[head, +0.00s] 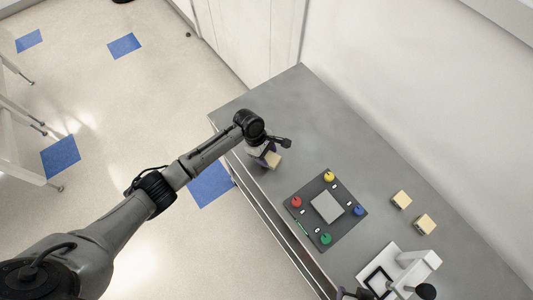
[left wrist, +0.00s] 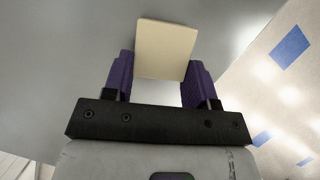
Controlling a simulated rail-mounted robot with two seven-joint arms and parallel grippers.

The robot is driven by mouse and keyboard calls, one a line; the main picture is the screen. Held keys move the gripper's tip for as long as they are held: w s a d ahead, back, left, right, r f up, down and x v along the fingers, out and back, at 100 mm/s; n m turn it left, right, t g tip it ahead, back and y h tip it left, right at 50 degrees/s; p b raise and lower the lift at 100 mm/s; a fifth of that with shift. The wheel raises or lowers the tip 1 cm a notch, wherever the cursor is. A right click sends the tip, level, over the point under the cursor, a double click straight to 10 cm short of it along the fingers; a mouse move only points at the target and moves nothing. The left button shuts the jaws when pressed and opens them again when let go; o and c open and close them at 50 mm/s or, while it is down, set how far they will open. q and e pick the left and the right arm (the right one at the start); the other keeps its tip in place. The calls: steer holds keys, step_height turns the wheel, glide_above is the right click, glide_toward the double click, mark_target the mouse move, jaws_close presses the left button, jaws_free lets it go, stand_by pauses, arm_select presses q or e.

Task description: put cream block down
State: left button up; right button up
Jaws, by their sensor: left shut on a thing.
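The cream block (left wrist: 165,48) is between the purple fingers of my left gripper (left wrist: 160,75) in the left wrist view. My left gripper is shut on it. In the head view the cream block (head: 273,160) shows beside my left gripper (head: 266,156), over the left part of the grey bench (head: 300,95). Whether the block touches the bench I cannot tell.
A dark board (head: 313,228) with a grey square and coloured knobs lies mid-bench. Two cream blocks (head: 401,200) (head: 425,224) lie to its right. A white device (head: 400,268) stands near the bottom right. The bench behind the held block is clear.

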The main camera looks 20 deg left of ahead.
arm_select(q)
steer(key=shift+f, duration=0.1)
steer(key=o, duration=0.9)
steer(key=shift+o, duration=0.2)
steer(key=p+v, duration=0.1)
steer(key=v, duration=1.1)
steer(key=shift+p, duration=0.3)
